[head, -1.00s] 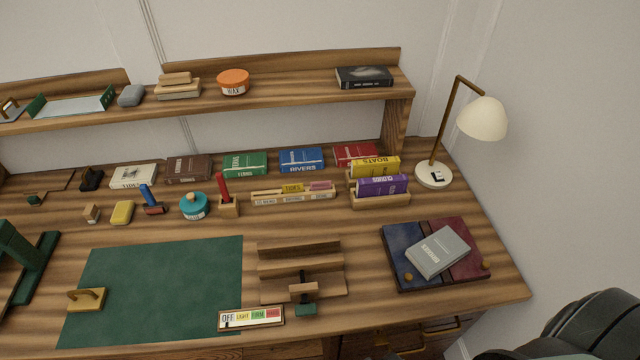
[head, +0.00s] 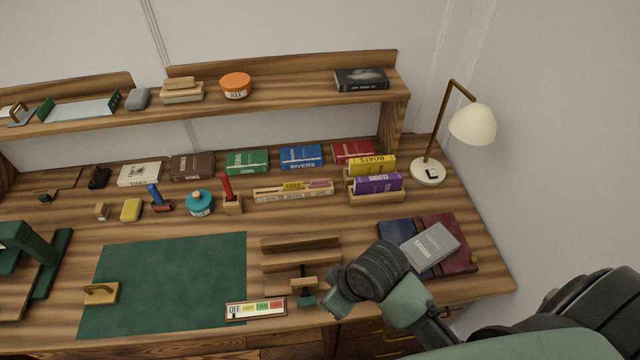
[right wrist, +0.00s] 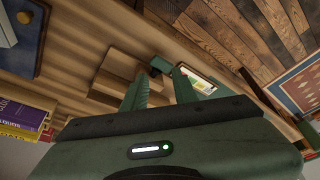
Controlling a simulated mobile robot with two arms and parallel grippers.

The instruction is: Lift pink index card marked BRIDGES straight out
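The pink index card (head: 319,184) stands at the right end of a low wooden card box (head: 268,195) at the back middle of the desk. Its lettering is too small to read. A yellow-tabbed card (head: 292,186) stands to its left. My right gripper (head: 333,303) is over the front of the desk, beside the stepped wooden stand, well in front of and apart from the card box. In the right wrist view its two green fingers (right wrist: 157,90) are apart with nothing between them. My left gripper is not in view.
A stepped wooden stand (head: 300,243) lies between my right gripper and the card box. A rack (head: 375,197) with yellow and purple books is right of the box, and a red-handled tool (head: 226,185) is left. A grey book (head: 431,244) lies at right. The green mat (head: 170,280) is mostly clear.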

